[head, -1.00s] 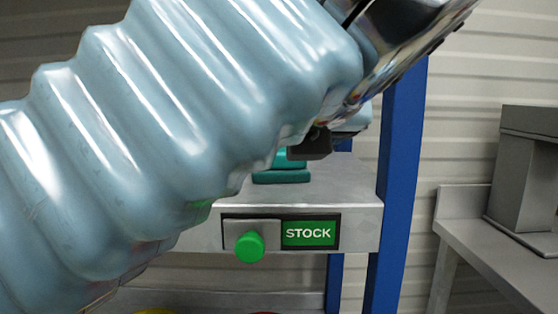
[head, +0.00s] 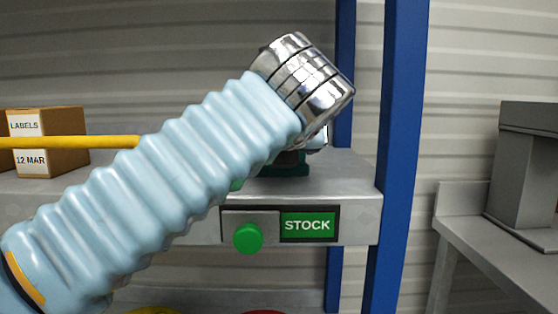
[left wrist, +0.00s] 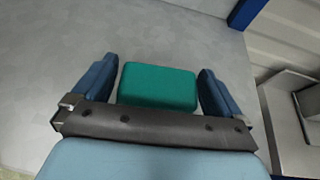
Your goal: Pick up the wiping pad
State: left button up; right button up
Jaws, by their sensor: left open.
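The wiping pad (left wrist: 158,88) is a teal block with rounded edges. In the left wrist view it lies on a grey metal shelf surface, between the two blue fingers of my left gripper (left wrist: 158,70). The fingers are open, with a gap on each side of the pad. In the head view only a dark teal part of the pad (head: 285,170) shows on the shelf, below my chrome wrist; my arm hides most of the fingers there. My right gripper is in neither view.
The shelf (head: 350,185) has a STOCK label (head: 307,225) and a green knob (head: 248,238) on its front. A blue post (head: 402,130) rises at its right. A cardboard box (head: 65,140) stands at left, with a yellow bar (head: 110,142) before it. A grey bench (head: 490,240) stands at right.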

pick_arm(q)
jog(key=c, duration=0.9)
jog(key=shift+o, duration=0.2)
jog(key=shift+r, duration=0.15)
